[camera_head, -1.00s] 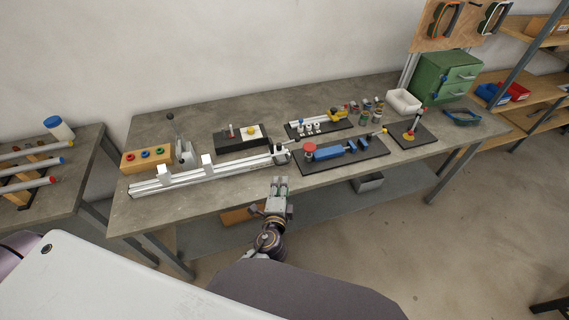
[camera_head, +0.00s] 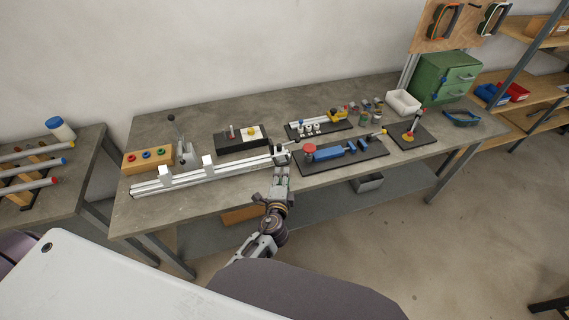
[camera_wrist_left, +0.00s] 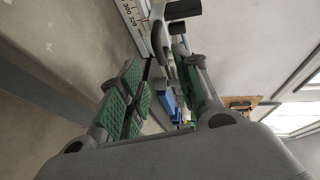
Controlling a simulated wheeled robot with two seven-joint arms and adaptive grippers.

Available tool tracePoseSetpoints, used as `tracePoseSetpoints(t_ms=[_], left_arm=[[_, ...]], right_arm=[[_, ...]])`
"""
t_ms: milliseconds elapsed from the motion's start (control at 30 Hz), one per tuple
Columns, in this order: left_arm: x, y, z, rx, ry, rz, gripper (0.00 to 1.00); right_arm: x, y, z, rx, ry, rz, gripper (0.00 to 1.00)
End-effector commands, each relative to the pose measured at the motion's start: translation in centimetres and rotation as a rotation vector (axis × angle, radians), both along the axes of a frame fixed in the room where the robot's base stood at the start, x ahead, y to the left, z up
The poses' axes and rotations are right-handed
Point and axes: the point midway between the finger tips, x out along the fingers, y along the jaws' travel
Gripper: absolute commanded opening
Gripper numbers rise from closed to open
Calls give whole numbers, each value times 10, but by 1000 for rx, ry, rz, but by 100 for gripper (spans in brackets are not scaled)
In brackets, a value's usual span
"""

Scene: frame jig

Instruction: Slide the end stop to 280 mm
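The aluminium rail (camera_head: 235,175) of the frame jig lies along the front of the bench, carrying two white blocks. The end stop (camera_head: 281,153), a small grey piece with a dark knob, sits near the rail's right end. My left gripper (camera_head: 281,170) is just in front of the end stop, pointing at it. In the left wrist view, the left gripper (camera_wrist_left: 157,75) is open, its green pads apart with nothing gripped between them. The end stop (camera_wrist_left: 160,40) appears just beyond the fingertips, beside the scale (camera_wrist_left: 132,16) near its 300 and 320 marks. My right gripper is out of view.
A black plate (camera_head: 350,157) with a blue clamp lies close to the right of the end stop. The bench front before the rail is clear.

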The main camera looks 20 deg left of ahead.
Motion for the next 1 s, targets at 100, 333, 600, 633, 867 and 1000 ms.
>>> tracePoseSetpoints(t_ms=[100,333,600,633,867,1000], left_arm=[[11,2,-1,0,-1,0,34],[30,6,-5,0,-1,-1,34],[53,10,-10,1,-1,0,34],[55,11,-11,1,-1,0,34],[72,14,-15,1,-1,-1,34],[78,15,-16,1,-1,0,34]], right_arm=[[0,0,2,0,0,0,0],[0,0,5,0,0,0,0],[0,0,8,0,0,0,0],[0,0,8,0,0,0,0],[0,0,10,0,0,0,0],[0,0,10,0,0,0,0]])
